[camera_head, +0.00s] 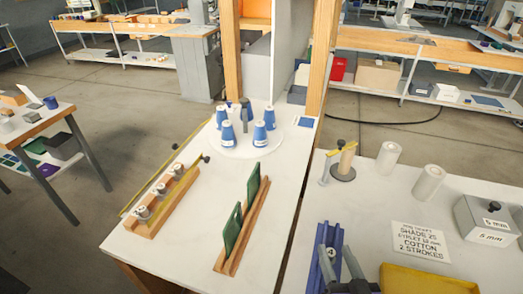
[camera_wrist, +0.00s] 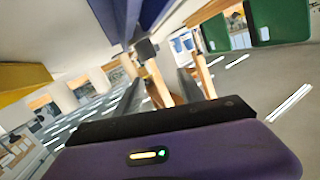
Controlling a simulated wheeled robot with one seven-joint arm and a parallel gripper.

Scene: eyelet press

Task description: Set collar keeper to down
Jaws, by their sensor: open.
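My gripper (camera_head: 335,250) is at the lower right in the head view, in front of and partly over a blue channel (camera_head: 316,270) on the right table. Its fingers are apart with nothing seen between them; in the wrist view my gripper (camera_wrist: 161,76) also shows spread fingers. No part is labelled as the collar keeper. A thin yellow lever with a black knob (camera_head: 205,158) rises beside a wooden rack (camera_head: 150,228) of metal spools. I cannot tell which is the keeper. My gripper is apart from both.
Blue cups (camera_head: 228,132) stand on a round white plate. Green panels (camera_head: 232,228) stand upright in a wooden holder. White rolls (camera_head: 428,183), a printed card (camera_head: 420,241), a grey box (camera_head: 488,218) and a yellow tray (camera_head: 425,281) occupy the right table. A gap separates the tables.

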